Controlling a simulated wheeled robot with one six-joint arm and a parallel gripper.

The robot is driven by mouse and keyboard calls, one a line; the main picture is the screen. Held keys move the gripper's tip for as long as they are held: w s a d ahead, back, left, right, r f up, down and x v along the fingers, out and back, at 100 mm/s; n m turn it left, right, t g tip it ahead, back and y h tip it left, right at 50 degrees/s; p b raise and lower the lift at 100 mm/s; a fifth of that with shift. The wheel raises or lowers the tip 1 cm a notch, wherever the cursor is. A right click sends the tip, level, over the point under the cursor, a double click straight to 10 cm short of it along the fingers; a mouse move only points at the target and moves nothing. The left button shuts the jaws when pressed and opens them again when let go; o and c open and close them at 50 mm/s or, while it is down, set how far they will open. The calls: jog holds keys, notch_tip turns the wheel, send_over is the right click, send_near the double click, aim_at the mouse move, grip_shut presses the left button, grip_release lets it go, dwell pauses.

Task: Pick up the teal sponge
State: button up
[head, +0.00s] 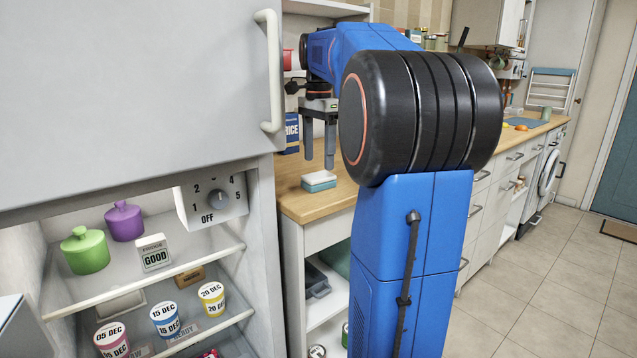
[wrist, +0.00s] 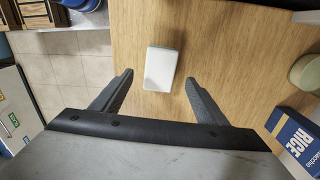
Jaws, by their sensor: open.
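The teal sponge (head: 319,182) lies flat on the wooden worktop near its front left corner. It has a white top layer and a teal lower layer in the head view. My gripper (head: 319,164) is above the sponge, pointing down, with open, empty fingers. In the wrist view the fingers of my gripper (wrist: 158,88) stand apart, and the sponge appears between and just beyond their tips. A gap seems to remain between fingertips and sponge.
A blue rice box (head: 292,134) stands on the worktop (head: 297,203) behind the sponge; the box also shows at right in the wrist view (wrist: 295,138). The open fridge (head: 150,80) with its shelves is close on the left. The worktop around the sponge is clear.

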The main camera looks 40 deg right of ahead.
aim_at(319, 175)
jog(key=shift+f, duration=2.9)
jog(key=c, duration=1.1)
